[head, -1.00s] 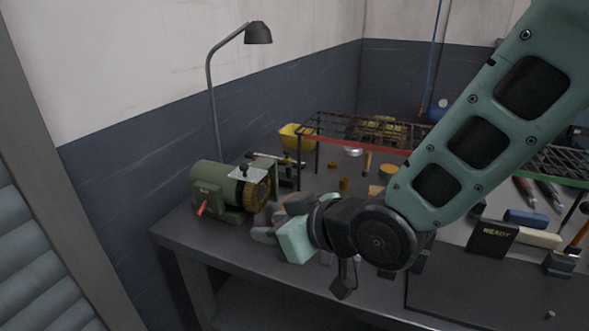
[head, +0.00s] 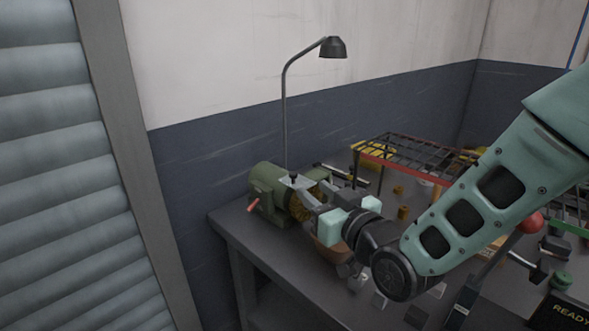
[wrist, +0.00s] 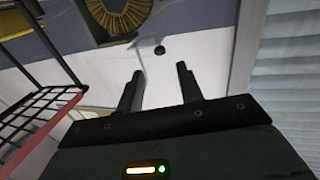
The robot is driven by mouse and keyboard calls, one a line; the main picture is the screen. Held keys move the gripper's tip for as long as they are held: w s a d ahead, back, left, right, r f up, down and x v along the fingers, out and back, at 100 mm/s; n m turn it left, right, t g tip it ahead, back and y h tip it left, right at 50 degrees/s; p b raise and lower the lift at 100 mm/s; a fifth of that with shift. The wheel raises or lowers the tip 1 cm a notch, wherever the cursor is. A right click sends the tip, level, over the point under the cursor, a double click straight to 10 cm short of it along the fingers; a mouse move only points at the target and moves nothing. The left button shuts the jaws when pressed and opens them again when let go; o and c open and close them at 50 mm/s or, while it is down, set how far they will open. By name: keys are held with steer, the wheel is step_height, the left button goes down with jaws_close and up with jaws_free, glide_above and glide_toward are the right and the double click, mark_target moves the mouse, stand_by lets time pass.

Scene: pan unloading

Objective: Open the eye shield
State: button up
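The green bench grinder (head: 268,190) stands at the left end of the bench, with a bristly yellow-brown wheel (head: 301,207) on its right side. The eye shield (head: 296,182) is a small pale plate with a dark knob above the wheel. In the wrist view the wheel (wrist: 122,14) is at the top, and the dark knob (wrist: 159,50) is just beyond the gap between my fingertips. My gripper (wrist: 159,72) is open with nothing between its fingers. In the head view my gripper (head: 315,197) is close to the shield's right side; contact cannot be told.
A desk lamp (head: 334,47) rises behind the grinder. A wire rack (head: 418,155) with a red edge stands to the right; it also shows at the left of the wrist view (wrist: 35,110). Small tools and blocks clutter the bench. A grey shutter (head: 55,180) is at the left.

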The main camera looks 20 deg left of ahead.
mark_target(296, 176)
steer(key=p+x, duration=0.2)
steer(key=x, duration=0.7)
steer(key=shift+a, duration=0.15)
jaws_close()
